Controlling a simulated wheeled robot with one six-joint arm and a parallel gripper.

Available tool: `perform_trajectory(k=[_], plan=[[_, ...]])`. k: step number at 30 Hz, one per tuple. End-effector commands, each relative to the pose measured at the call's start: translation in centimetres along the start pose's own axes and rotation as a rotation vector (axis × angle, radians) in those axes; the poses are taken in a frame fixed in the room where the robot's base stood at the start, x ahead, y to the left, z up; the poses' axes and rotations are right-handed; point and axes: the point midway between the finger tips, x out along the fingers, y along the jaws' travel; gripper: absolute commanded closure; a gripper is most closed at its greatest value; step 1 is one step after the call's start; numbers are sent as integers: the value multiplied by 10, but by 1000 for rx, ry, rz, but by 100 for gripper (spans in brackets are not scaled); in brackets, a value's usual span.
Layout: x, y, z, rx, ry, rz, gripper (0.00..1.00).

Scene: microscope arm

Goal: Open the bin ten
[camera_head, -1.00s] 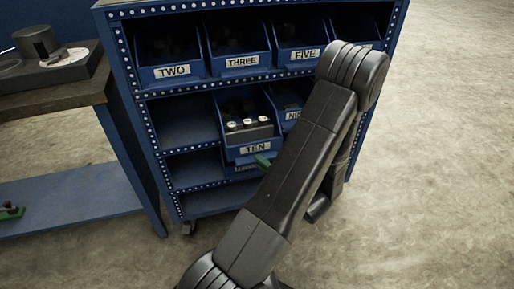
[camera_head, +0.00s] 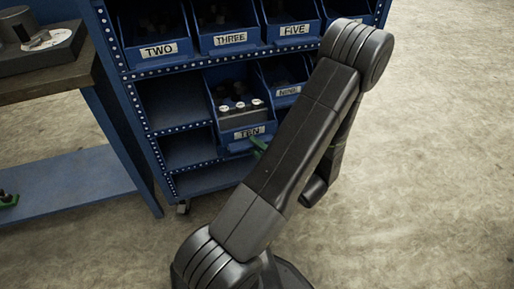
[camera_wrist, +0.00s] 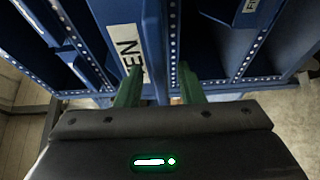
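Bin ten (camera_head: 249,132) is a blue open-top bin with a white label reading TEN, in the middle row of the blue rack. It sticks out past bin nine (camera_head: 287,91). Dark parts with pale round tops lie in it. My gripper's green fingertips (camera_head: 259,147) are at its front, just below and right of the label; my arm hides part of this. In the wrist view, my gripper (camera_wrist: 159,82) has its two green fingers a little apart with blue bin front between them, apparently around its handle. The label's end (camera_wrist: 128,50) shows beside the left finger.
The slot left of bin ten is empty. A workbench (camera_head: 45,89) with a dark round device stands left. Open concrete floor lies in front and right.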

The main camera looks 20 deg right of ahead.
Motion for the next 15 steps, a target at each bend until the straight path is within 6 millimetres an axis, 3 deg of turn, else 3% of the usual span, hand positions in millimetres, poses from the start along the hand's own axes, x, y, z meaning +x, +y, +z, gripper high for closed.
perform_trajectory(k=[8, 15], plan=[[-10, 1, 1, 1, -3, 0, 65], [-48, 2, 2, 1, -6, 0, 65]])
